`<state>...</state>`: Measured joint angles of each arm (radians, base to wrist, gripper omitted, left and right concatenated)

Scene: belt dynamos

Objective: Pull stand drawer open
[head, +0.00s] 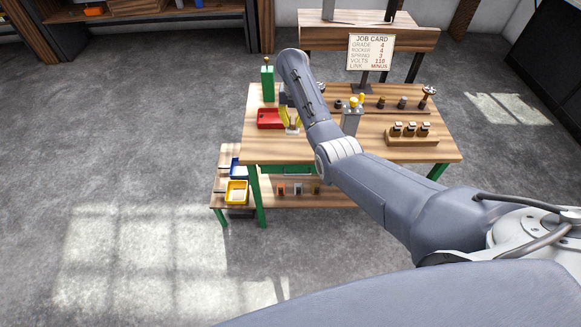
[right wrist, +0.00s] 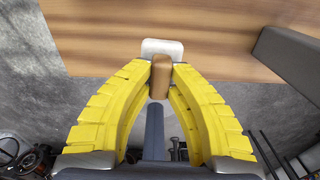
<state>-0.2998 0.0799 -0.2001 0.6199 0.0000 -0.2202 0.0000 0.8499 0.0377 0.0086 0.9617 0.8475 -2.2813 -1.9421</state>
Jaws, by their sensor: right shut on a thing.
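My right gripper (head: 291,126) reaches over the left part of the wooden workbench (head: 280,152), beside a red tray. In the right wrist view its yellow fingers (right wrist: 160,78) are shut on a small tan piece (right wrist: 160,88), with a pale block (right wrist: 162,47) just past the fingertips. I cannot tell whether the tan piece is a drawer handle. A grey stand (head: 351,122) with yellow knobs on top is on the bench, right of my gripper. My left gripper is out of view.
The red tray (head: 268,118) and a green canister (head: 267,83) are at the bench's left. A job card (head: 371,52) stands at the back. A wooden rack (head: 411,139) with dark parts sits at the right. A yellow bin (head: 237,192) is on the lower shelf.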

